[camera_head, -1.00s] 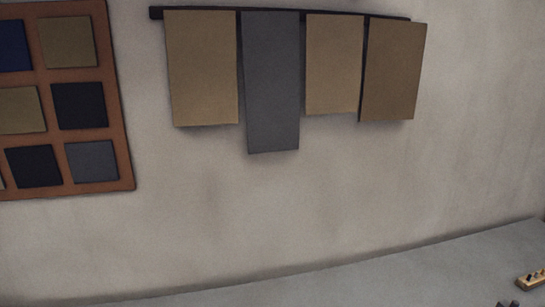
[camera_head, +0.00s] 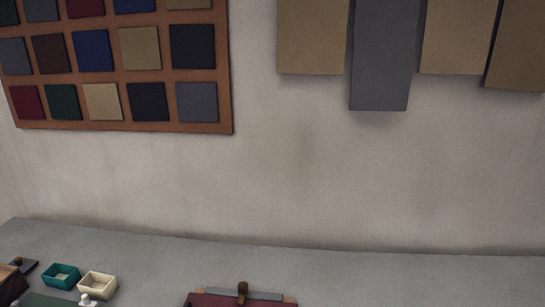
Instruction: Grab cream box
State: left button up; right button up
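A cream box (camera_head: 98,286), small, open-topped and rectangular, sits on the grey table at the lower left of the head view. It stands just right of a similar teal box (camera_head: 61,276). A small white knob-like thing (camera_head: 86,299) is in front of the cream box and overlaps its lower edge. Neither of my grippers shows in the head view.
The grey table (camera_head: 160,256) runs along the wall. A dark red item with a grey bar and brown knob (camera_head: 243,292) lies at bottom centre. Dark and brown things crowd the left edge. Swatch board (camera_head: 222,100) and hanging fabrics (camera_head: 380,60) are on the wall.

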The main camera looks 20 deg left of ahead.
aim_at(100, 286)
jog(key=u, duration=1.95)
jog(key=i+j, duration=0.15)
jog(key=j, duration=0.3)
jog(key=i+j+z, duration=0.15)
jog(key=j, duration=0.3)
jog(key=i+j, duration=0.15)
jog(key=j, duration=0.3)
jog(key=i+j+z, duration=0.15)
jog(key=j, duration=0.8)
jog(key=i+j+z, duration=0.15)
jog(key=j, duration=0.35)
